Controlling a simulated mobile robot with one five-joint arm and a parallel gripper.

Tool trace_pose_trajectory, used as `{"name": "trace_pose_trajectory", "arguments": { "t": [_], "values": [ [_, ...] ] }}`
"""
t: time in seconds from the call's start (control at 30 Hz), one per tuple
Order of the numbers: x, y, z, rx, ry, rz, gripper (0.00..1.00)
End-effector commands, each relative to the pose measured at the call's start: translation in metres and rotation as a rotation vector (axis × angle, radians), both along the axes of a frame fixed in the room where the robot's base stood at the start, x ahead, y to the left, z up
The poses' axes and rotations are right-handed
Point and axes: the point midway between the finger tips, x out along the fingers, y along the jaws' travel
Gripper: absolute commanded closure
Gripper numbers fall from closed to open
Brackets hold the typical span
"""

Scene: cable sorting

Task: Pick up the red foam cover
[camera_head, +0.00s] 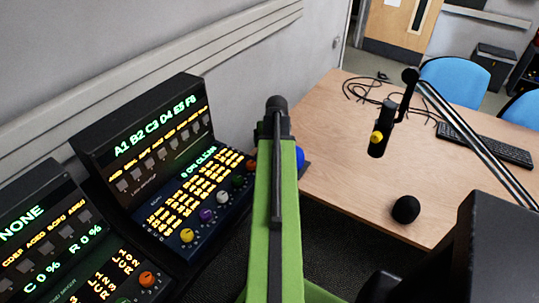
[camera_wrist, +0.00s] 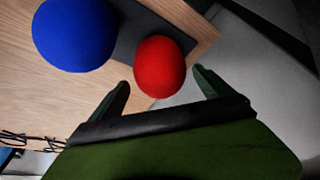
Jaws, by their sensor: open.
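The red foam cover (camera_wrist: 160,67) is a rounded red ball in the middle of the wrist view, beside a dark grey strip and the wooden table edge. My gripper (camera_wrist: 162,90) is open, with one dark finger to the left of the red cover and one to its right. The cover lies just ahead of and partly between the fingertips, and I cannot tell whether either finger touches it. In the head view the red cover is hidden, likely by my green arm.
A larger blue foam cover (camera_wrist: 75,35) is left of the red one; part shows in the head view (camera_head: 300,157). A black foam ball (camera_head: 405,209), a microphone (camera_head: 381,130) on its boom and a keyboard (camera_head: 484,144) are on the wooden table (camera_head: 340,185). A mixing console (camera_head: 185,205) stands left.

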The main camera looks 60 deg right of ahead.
Motion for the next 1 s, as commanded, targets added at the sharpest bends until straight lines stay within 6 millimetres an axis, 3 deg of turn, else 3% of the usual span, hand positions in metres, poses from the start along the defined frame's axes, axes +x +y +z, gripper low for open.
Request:
{"name": "trace_pose_trajectory", "arguments": {
  "t": [0.17,0.4,0.67,1.0],
  "values": [
    [0.002,-0.002,-0.008,0.000,0.000,0.000,0.09],
    [0.013,-0.011,-0.047,0.000,0.000,0.001,0.09],
    [0.014,-0.012,-0.046,0.000,0.000,0.000,0.09],
    [0.014,-0.013,-0.046,0.000,0.000,0.000,0.52]
  ]
}}
